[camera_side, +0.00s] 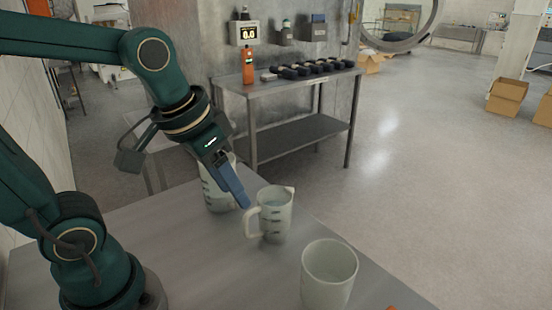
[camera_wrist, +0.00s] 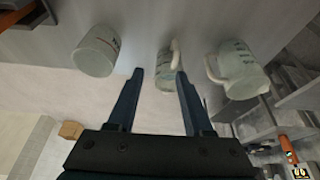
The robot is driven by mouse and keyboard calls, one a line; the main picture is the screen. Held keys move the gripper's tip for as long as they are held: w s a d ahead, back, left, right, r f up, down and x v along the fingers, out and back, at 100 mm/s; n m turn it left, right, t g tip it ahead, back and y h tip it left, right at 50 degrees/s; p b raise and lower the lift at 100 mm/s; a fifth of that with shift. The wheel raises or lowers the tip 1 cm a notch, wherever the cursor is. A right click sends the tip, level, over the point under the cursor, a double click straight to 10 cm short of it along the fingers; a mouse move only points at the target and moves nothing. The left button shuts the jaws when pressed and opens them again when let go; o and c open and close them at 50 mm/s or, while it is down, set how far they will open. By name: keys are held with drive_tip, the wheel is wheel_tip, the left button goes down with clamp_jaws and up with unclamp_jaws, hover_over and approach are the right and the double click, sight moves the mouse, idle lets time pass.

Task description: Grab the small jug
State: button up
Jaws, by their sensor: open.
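The small jug (camera_side: 275,215) is pale and translucent with dark markings, standing upright in the middle of the grey table, its handle to the left in the side view. My gripper (camera_side: 243,201) is tilted down just left of it, near its handle. In the wrist view my gripper (camera_wrist: 160,74) is open, with nothing held. The small jug (camera_wrist: 165,78) shows there between and beyond the fingertips, its handle (camera_wrist: 176,52) near the right finger. Whether a finger touches the jug I cannot tell.
A larger jug (camera_side: 212,194) stands behind my gripper, partly hidden; it is at right in the wrist view (camera_wrist: 238,75). Another vessel (camera_side: 328,275) stands near the front, at left in the wrist view (camera_wrist: 95,52). The table (camera_side: 190,255) is bare at the left front.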

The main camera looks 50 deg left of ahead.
sight(245, 216)
drive_tip(key=w+a+f+g, duration=0.1)
drive_tip(key=f, duration=0.1)
drive_tip(key=w+a+f+n+g, duration=0.1)
drive_tip(key=w+f, duration=0.1)
drive_tip(key=f, duration=0.1)
drive_tip(key=w+a+f+g, duration=0.1)
drive_tip(key=f+g, duration=0.1)
drive_tip(key=shift+w+a+f, duration=0.1)
drive_tip(key=shift+w+f, duration=0.2)
drive_tip(key=shift+f, duration=0.05)
drive_tip(key=shift+s+a+f, duration=0.1)
drive_tip(key=shift+s+f, duration=0.1)
drive_tip(key=shift+f, duration=0.35)
drive_tip(key=shift+n, duration=0.3)
drive_tip(key=shift+f, duration=2.45)
clamp_jaws()
